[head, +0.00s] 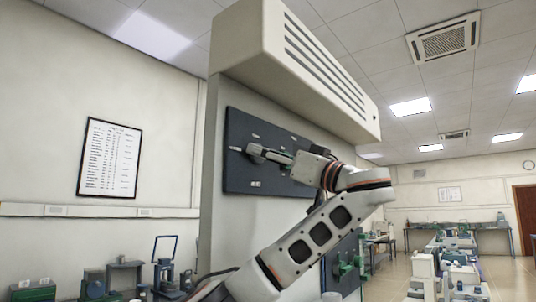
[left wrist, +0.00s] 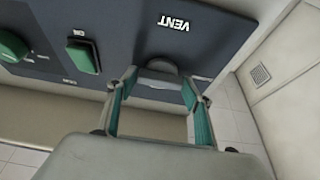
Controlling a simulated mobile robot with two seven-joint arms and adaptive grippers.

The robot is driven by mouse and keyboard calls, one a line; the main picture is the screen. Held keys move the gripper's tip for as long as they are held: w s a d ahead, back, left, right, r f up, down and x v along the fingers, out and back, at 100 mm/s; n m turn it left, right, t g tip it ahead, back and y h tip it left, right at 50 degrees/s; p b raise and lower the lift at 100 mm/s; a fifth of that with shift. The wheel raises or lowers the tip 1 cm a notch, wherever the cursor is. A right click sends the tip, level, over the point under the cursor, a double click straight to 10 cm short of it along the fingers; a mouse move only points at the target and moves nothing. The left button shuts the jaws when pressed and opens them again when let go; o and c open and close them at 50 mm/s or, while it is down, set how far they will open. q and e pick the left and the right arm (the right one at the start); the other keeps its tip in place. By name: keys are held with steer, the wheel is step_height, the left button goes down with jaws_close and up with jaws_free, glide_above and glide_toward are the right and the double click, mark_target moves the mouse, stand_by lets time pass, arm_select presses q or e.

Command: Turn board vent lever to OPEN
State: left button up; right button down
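The dark blue board (head: 240,178) is mounted on a grey pillar. In the left wrist view the board (left wrist: 128,22) carries a white VENT label (left wrist: 178,20), seen upside down. Below the label in the picture is the grey vent lever (left wrist: 160,72), with a rounded hub, partly hidden by my fingers. My left gripper (left wrist: 160,86) is open, its green-padded fingers apart on either side of the lever; contact cannot be told. In the head view my left gripper (head: 262,153) is at the board face and hides the lever's detail. My right gripper is not in view.
A green switch (left wrist: 83,57) marked ON and a green knob (left wrist: 12,46) sit beside the lever on the board. A beige slotted hood (head: 270,55) overhangs the board. A green-handled device (head: 345,268) is below it. Benches with equipment stand at the back right.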

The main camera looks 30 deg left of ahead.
arm_select(q)
steer(key=c, duration=0.5)
steer(key=shift+o, duration=0.3)
